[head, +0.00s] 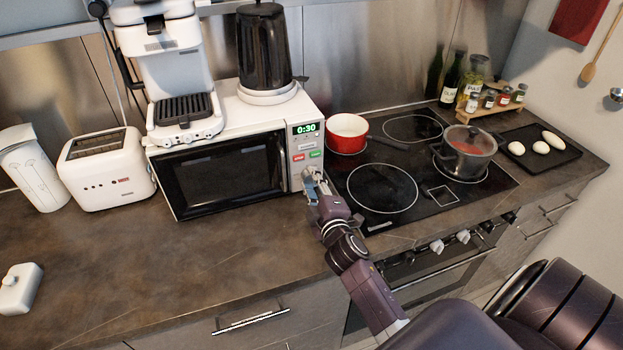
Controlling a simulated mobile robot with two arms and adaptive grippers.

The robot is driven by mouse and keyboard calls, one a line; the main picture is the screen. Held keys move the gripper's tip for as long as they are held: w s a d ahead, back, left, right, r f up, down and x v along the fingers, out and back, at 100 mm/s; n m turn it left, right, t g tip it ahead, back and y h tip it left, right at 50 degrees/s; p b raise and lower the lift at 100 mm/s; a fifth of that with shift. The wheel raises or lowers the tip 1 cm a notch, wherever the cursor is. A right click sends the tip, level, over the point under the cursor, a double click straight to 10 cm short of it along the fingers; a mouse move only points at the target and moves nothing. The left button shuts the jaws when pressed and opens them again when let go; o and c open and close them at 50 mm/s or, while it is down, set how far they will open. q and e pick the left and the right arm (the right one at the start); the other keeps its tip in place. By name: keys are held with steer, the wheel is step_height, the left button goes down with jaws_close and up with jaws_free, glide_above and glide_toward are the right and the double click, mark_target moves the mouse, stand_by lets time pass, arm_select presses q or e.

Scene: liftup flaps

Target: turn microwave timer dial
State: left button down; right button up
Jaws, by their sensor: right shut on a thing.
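The white microwave (226,160) stands on the counter, its dark door closed. Its display (306,129) reads 0:30, with a red and a green button below it. My right gripper (311,176) is at the lower part of the control panel, under the buttons. It is shut on the timer dial, which is mostly hidden behind the fingers. My left gripper is not in view.
A coffee machine (168,62) and a black kettle (264,48) stand on the microwave. A toaster (106,172) is to its left. The cooktop (398,188) on the right holds a red pan (347,132) and a glass-lidded pot (464,153). The counter front left is mostly clear.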

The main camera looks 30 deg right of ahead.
steer(key=shift+s+f+m+y+p, duration=0.15)
steer(key=shift+m+p, duration=0.25)
steer(key=shift+m, duration=0.65)
steer(key=shift+w+m+y+p, duration=0.1)
steer(key=shift+m+y+p, duration=0.25)
steer(key=shift+m, duration=0.7)
steer(key=o, duration=1.2)
steer(key=shift+c, duration=0.2)
steer(key=v, duration=1.2)
steer(key=shift+s, duration=0.1)
